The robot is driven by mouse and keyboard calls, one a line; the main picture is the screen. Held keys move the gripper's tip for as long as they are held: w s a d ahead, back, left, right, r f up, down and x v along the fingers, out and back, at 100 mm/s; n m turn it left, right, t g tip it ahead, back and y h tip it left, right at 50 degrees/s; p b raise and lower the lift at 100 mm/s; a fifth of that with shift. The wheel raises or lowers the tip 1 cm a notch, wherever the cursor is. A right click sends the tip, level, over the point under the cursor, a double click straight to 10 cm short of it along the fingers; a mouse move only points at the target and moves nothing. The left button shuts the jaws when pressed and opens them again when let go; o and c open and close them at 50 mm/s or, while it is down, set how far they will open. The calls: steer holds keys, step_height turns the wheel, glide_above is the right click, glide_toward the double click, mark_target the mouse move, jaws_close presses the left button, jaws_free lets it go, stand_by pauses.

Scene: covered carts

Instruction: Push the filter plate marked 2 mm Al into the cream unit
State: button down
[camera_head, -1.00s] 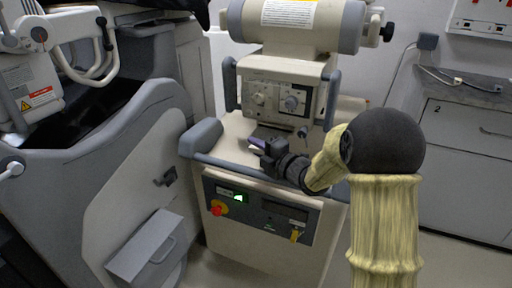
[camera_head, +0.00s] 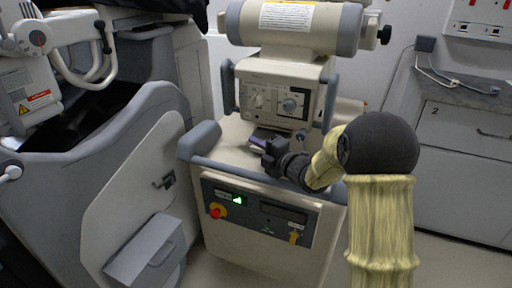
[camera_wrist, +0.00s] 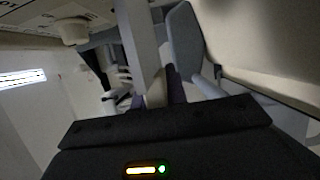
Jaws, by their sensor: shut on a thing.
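The cream unit (camera_head: 252,82) stands in the middle of the head view, with a dial panel and a horizontal cylinder on top. My gripper (camera_head: 258,145) is over its cream shelf, in front of and below the dial panel. In the wrist view the purple fingers of my gripper (camera_wrist: 166,88) are shut on a thin grey plate (camera_wrist: 139,40) that extends away from them. I take it to be the filter plate; no marking on it is readable. In the head view it is too small to make out clearly. No slot in the unit is clearly visible.
A grey padded rail (camera_head: 240,172) runs along the shelf's front edge, below my gripper. A lower panel with a red knob (camera_head: 216,211) is beneath it. A large grey machine (camera_head: 90,140) stands at the left, and drawers (camera_head: 465,165) stand at the right.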

steer(key=shift+w+d, duration=0.3)
steer(key=shift+w, duration=0.45)
steer(key=shift+w+d, duration=0.25)
steer(key=shift+w, duration=0.45)
steer(key=c, duration=1.3)
jaws_free()
steer(key=shift+d, duration=0.1)
